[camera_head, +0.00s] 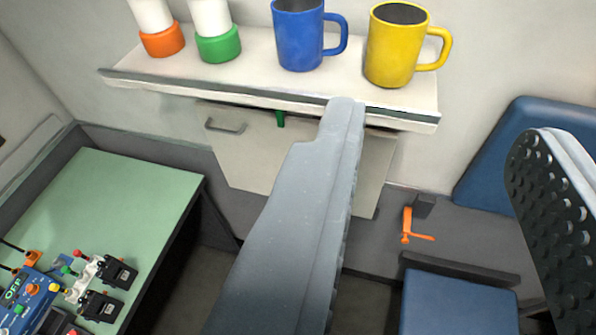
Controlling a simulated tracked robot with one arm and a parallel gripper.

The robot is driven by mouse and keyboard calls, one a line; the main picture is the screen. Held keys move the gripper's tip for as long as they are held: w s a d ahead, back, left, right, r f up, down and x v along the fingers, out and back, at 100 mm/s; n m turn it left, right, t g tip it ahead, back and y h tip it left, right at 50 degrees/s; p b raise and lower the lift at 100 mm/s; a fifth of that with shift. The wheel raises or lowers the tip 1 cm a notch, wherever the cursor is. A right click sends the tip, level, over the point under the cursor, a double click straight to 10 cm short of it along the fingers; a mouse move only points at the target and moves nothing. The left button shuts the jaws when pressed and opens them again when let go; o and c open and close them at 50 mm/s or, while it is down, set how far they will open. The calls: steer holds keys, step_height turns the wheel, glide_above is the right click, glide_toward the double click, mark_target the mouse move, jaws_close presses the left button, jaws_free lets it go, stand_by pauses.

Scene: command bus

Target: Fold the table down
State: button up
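A beige panel (250,165) with angled lower corners stands against the wall below the shelf; it looks like the folding table. It has a grey handle (225,126) at its upper left. A small green tab (280,118) shows at its top edge, just under the shelf. My gripper (443,120) is open, with nothing seen between its fingers. Its left finger crosses the middle of the picture and hides part of the panel. Its tip overlaps the shelf's front edge; I cannot tell whether it touches. The right finger is at the right edge.
The white shelf (190,84) holds a blue mug (298,38), a yellow mug (392,50), and orange-based and green-based white items. A green-topped desk (120,195) with control boxes is at left. A blue seat (455,305) and orange crank (407,228) are at lower right.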

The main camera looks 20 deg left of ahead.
steer(key=shift+w+f, duration=0.1)
steer(key=shift+w, duration=0.05)
steer(key=shift+c, duration=0.8)
steer(key=w+a+f+n+t+y+b, duration=0.1)
steer(key=w+a+f+n+b, duration=0.35)
steer(key=w+a+f, duration=0.5)
steer(key=w+a+f+n+t+y+b, duration=0.1)
steer(key=w+a+f+n+b, duration=0.4)
steer(key=w+f, duration=0.75)
steer(key=w+a+f+n+t+y+b, duration=0.1)
steer(key=a+f+n+y, duration=0.2)
steer(key=a+f+n, duration=0.7)
steer(key=w+a+f+n+y+b, duration=0.15)
steer(key=a+f+n, duration=0.35)
steer(key=f, duration=0.9)
steer(key=w+a+r+m+b, duration=0.1)
steer(key=w+a, duration=0.4)
steer(key=w, duration=0.6)
steer(key=shift+w+a+r, duration=0.25)
steer(key=shift+w+r, duration=0.15)
steer(key=shift+r, duration=0.3)
steer(key=shift+m+y, duration=0.25)
steer(key=shift+y, duration=0.1)
